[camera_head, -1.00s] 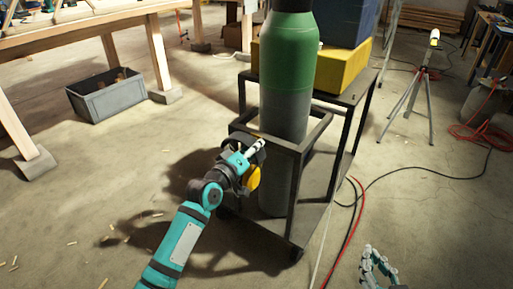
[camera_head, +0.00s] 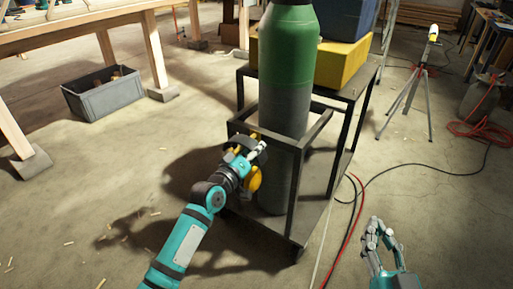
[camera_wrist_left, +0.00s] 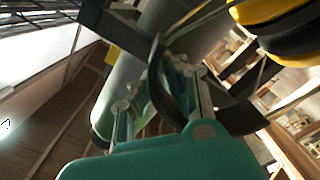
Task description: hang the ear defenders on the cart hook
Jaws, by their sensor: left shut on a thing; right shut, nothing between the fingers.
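The ear defenders have yellow cups and a dark headband. One yellow cup (camera_head: 254,181) hangs just below my left gripper (camera_head: 260,150), in front of the cart frame. My left gripper is shut on the dark headband; in the left wrist view the curved headband (camera_wrist_left: 159,82) passes between the fingers, with a yellow cup (camera_wrist_left: 265,10) at upper right. The black cart (camera_head: 302,150) carries a green and grey cylinder (camera_head: 287,95). I cannot clearly make out the hook; a small yellow part (camera_head: 255,135) shows at the cart's rail. My right gripper (camera_head: 376,230) is shut and empty, at lower right.
Red and black cables (camera_head: 352,215) run across the floor right of the cart. A grey bin (camera_head: 103,95) and wooden table are at left; a tripod (camera_head: 408,100) stands at right. Floor left of the cart is mostly clear.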

